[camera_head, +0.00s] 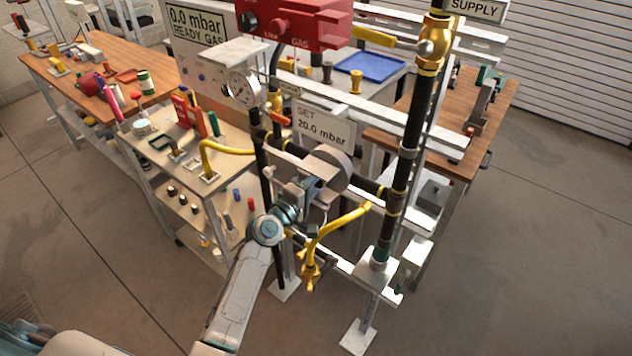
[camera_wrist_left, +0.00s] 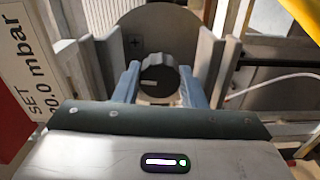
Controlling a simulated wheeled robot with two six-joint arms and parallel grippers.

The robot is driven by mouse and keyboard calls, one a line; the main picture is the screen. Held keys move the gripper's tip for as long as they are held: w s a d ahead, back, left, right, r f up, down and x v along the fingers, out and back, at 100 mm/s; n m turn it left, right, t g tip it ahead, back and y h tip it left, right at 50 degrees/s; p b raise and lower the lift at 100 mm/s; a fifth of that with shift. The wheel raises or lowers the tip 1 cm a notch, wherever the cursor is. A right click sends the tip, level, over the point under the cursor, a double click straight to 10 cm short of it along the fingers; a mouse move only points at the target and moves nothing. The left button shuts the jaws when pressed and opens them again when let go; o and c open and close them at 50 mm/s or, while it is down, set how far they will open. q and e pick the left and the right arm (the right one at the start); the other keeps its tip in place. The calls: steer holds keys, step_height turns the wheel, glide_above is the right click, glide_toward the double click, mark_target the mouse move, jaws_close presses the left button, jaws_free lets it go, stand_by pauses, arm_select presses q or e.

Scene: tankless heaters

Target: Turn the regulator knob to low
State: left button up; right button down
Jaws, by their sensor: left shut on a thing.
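The regulator (camera_head: 330,163) is a round grey body on the dark pipe, under the sign "SET 20.0 mbar" (camera_head: 323,127). In the left wrist view its disc face (camera_wrist_left: 150,22) carries a small plus mark at upper left. The dark ridged regulator knob (camera_wrist_left: 160,72) sits before the disc, with a pale mark on its lower left side. My left gripper (camera_head: 312,182) reaches the regulator from the front. In the wrist view the fingers of this left gripper (camera_wrist_left: 158,84) are shut on the knob's two sides. The knob is hidden in the head view. My right gripper is not in view.
A yellow-handled valve (camera_head: 330,230) hangs just below and right of my gripper. A vertical black pipe (camera_head: 405,150) stands to the right. The display (camera_head: 197,30) reads "0.0 mbar READY GAS". A workbench with tools (camera_head: 100,70) stands at the left. The floor in front is clear.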

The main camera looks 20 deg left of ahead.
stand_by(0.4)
arm_select(q)
steer(key=o, duration=0.7)
